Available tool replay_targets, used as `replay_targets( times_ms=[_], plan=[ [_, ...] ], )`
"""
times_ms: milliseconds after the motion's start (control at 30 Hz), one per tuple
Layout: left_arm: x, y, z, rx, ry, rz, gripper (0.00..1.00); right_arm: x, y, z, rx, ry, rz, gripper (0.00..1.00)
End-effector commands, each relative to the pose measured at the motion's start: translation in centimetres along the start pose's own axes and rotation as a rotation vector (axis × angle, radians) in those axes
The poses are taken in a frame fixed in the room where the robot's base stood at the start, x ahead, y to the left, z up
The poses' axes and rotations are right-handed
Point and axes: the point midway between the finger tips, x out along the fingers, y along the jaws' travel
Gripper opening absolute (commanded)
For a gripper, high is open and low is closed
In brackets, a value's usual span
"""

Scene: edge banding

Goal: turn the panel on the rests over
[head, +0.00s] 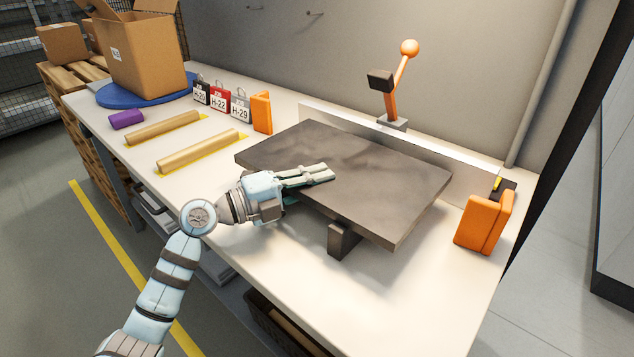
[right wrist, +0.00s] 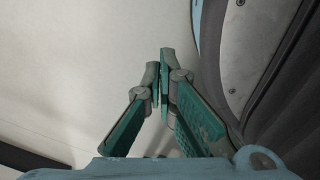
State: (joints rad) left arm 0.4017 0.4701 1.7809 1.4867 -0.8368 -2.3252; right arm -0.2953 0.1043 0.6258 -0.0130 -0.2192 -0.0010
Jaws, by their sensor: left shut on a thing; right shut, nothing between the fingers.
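The panel (head: 385,175) is a dark grey-brown slab lying about flat above the pale bench, with a dark rest (head: 342,240) showing under its near edge. Any other rest is hidden beneath it. My left gripper (head: 312,180) is shut on the panel's near left edge, with a finger lying over the top face; the part below the edge is mostly hidden. My right gripper (right wrist: 160,75) shows only in the right wrist view. Its fingers are together with nothing between them, and the panel is not seen there.
A white fence (head: 320,113) and an orange-knobbed lever clamp (head: 395,85) stand behind the panel. An orange block (head: 484,222) stands right of it, another (head: 261,112) at its far left.

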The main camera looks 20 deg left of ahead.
Motion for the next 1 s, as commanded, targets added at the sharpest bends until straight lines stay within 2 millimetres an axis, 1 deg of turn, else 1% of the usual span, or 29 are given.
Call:
replay_targets(
  times_ms=[33, 233, 267, 300, 400, 600, 667, 733, 767, 800, 867, 900, 933, 1000],
  plan=[
    [0.0, -0.3, 0.0, 0.003, 0.000, -0.006, 0.00, 0.0, 0.0, -0.1, 0.000, 0.001, 0.000, 0.00],
    [0.0, -0.3, 0.0, 0.003, 0.000, -0.006, 0.00, 0.0, -0.2, -0.1, 0.001, 0.002, -0.003, 0.00],
    [0.0, -0.3, 0.0, 0.002, 0.000, -0.006, 0.20, 0.0, -0.3, -0.1, 0.001, 0.002, -0.003, 0.00],
    [0.0, -0.3, 0.0, 0.002, 0.000, -0.006, 0.26, -0.1, -0.3, -0.1, 0.001, 0.002, -0.004, 0.00],
    [0.0, -0.3, 0.0, 0.002, 0.000, -0.005, 0.40, 0.0, -0.4, -0.1, 0.001, 0.003, -0.005, 0.00],
    [0.0, -0.2, 0.0, 0.001, 0.000, -0.003, 0.40, 0.0, -0.4, -0.1, 0.002, 0.003, -0.005, 0.00],
    [-0.1, 0.2, 0.0, -0.001, 0.000, 0.004, 0.40, 0.1, -0.5, -0.1, 0.002, 0.002, -0.005, 0.00],
    [-1.3, 0.7, 0.1, 0.006, -0.003, 0.006, 0.40, 1.5, -0.6, 0.0, -0.001, 0.002, -0.006, 0.00],
    [-2.2, 1.0, 0.1, 0.008, -0.002, 0.008, 0.40, 2.5, -0.7, 0.1, -0.003, 0.003, -0.005, 0.00],
    [-3.4, 1.4, 0.1, 0.011, -0.003, 0.010, 0.40, 4.0, -0.5, 0.0, -0.010, 0.007, 0.000, 0.00],
    [-5.2, 1.6, 0.0, 0.011, -0.001, 0.011, 0.40, 5.9, 0.4, -1.5, -0.019, 0.037, 0.017, 0.00],
    [-6.0, 1.5, 0.1, 0.010, -0.003, 0.008, 0.40, 6.5, -0.4, -3.7, 0.005, 0.078, 0.006, 0.00],
    [-6.4, 1.3, 0.1, 0.007, -0.003, 0.006, 0.40, 6.7, -0.8, -4.6, 0.018, 0.094, -0.001, 0.00],
    [-7.0, 0.8, 0.0, 0.003, -0.001, 0.004, 0.40, 6.6, -1.2, -5.9, 0.034, 0.115, -0.008, 0.00]
  ],
)
